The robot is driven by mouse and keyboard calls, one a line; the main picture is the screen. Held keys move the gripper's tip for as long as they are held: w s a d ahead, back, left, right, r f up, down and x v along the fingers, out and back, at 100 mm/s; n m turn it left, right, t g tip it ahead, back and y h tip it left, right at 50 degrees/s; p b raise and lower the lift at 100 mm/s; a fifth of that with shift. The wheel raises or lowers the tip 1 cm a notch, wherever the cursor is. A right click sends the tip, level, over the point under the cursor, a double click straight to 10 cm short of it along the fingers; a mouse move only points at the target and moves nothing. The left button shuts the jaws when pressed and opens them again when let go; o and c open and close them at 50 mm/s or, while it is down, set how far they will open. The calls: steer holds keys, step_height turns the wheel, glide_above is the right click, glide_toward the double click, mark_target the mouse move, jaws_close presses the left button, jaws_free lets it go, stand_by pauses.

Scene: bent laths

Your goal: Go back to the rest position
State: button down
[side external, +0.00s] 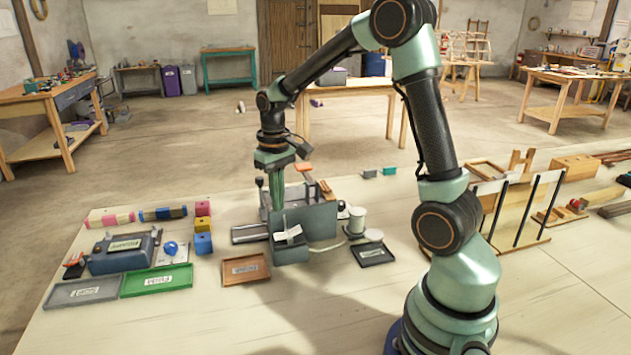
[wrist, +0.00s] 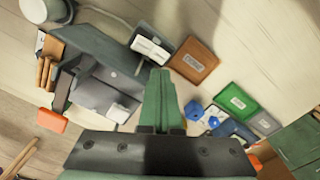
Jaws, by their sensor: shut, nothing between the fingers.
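My gripper (side external: 277,192) points down over the grey metal fixture (side external: 318,222) in the middle of the table. In the wrist view my gripper (wrist: 160,85) shows its green fingers together, with nothing between them. The fixture, with its flat grey plate (wrist: 98,97), lies to the left of the fingers there. In the side view the fingertips are partly hidden behind the fixture's front, so I cannot tell their height above it. No bent lath is clearly visible in the gripper.
A brown tray (side external: 246,269), a green tray (side external: 157,280), a grey tray (side external: 82,291) and a black tray (side external: 372,254) lie around the fixture. A blue-grey box (side external: 122,250) and coloured blocks (side external: 203,226) stand left. White spools (side external: 356,220) and a wooden rack (side external: 512,208) are right.

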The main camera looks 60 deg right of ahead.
steer(key=shift+r, duration=0.25)
steer(key=s+a+r+n+t, duration=0.3)
steer(key=s+a+r+t, duration=0.2)
steer(key=s+a+r, duration=0.5)
steer(key=shift+s+a+t, duration=0.2)
steer(key=shift+a+t, duration=0.1)
steer(key=shift+a, duration=0.35)
